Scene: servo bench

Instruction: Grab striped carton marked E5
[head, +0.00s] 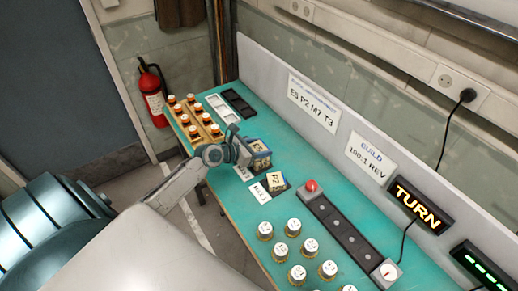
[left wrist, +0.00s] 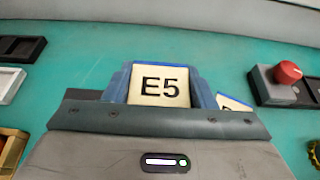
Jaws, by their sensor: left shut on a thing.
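The carton marked E5 (left wrist: 160,88) shows its pale label with black print between my gripper's two blue fingers in the left wrist view. In the head view the carton (head: 261,151) stands on the teal bench, partly hidden by my left gripper (head: 243,147). My left gripper is shut on it. The carton's lower part is hidden in the wrist view, and I cannot tell whether it touches the bench. My right gripper is not in view.
Another labelled carton (head: 277,183) stands close by, towards the red button (head: 311,186). A wooden rack of orange bottles (head: 196,122) and dark and light trays (head: 238,102) lie at the far end. Several round-capped pieces (head: 293,227) stand at the near end.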

